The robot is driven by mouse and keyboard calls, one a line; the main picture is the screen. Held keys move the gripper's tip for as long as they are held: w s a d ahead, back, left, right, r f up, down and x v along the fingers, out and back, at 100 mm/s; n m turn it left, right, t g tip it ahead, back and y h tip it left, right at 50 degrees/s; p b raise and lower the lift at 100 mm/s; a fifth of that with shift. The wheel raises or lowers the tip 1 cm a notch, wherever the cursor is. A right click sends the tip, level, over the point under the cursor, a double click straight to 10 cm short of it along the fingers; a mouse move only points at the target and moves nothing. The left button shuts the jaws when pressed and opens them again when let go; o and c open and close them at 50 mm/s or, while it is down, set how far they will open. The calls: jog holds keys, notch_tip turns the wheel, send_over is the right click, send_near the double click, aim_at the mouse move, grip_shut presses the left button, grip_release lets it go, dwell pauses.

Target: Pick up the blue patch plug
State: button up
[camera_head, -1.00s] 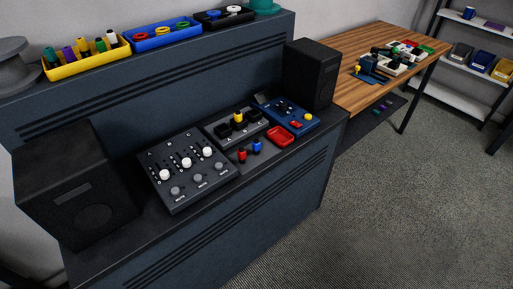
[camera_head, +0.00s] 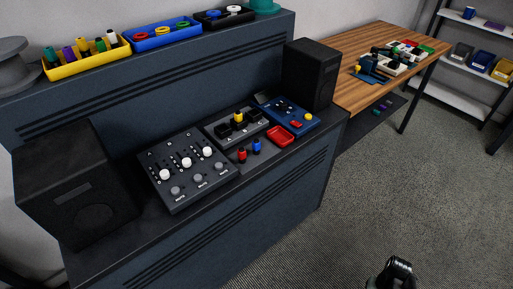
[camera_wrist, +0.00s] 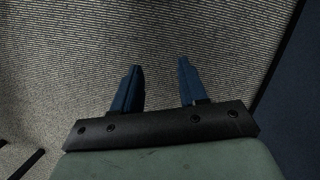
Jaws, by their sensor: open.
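The blue patch plug (camera_head: 257,146) stands upright on the dark console top, just right of a red plug (camera_head: 242,155). Both are in front of the grey A-B-C switch box (camera_head: 236,127). In the head view, a dark part of my arm (camera_head: 398,272) shows at the bottom right edge, far from the plug and over the floor. In the wrist view my gripper (camera_wrist: 160,85) is open, its two blue fingers apart with only carpet between them. The plug is not in the wrist view.
A fader mixer (camera_head: 187,170) is left of the plugs. Black speakers (camera_head: 75,185) (camera_head: 312,75) stand at both ends. The floor (camera_head: 400,175) in front is clear.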

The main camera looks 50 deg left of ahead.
jog(key=w+a+r+n+t, duration=0.1)
jog(key=w+a+r, duration=0.2)
jog(key=a+r, duration=0.3)
jog(key=w+a+r+n+t, duration=0.15)
jog(key=w+a+r, duration=0.25)
jog(key=a, duration=0.4)
jog(key=n+t+y, duration=0.2)
jog(key=n+y, duration=0.3)
jog(key=n, duration=0.3)
send_near(257, 140)
jog(key=shift+m, duration=0.25)
jog(key=x, duration=0.7)
jog(key=shift+s+d+f, duration=0.2)
jog(key=shift+a+x, duration=0.15)
jog(key=shift+x, duration=1.15)
jog(key=shift+a+x, duration=0.15)
jog(key=shift+x, duration=1.15)
jog(key=shift+w+r, duration=0.15)
jog(key=shift+r, duration=0.05)
jog(key=shift+c, duration=0.4)
jog(key=shift+d, duration=0.1)
jog(key=c, duration=0.7)
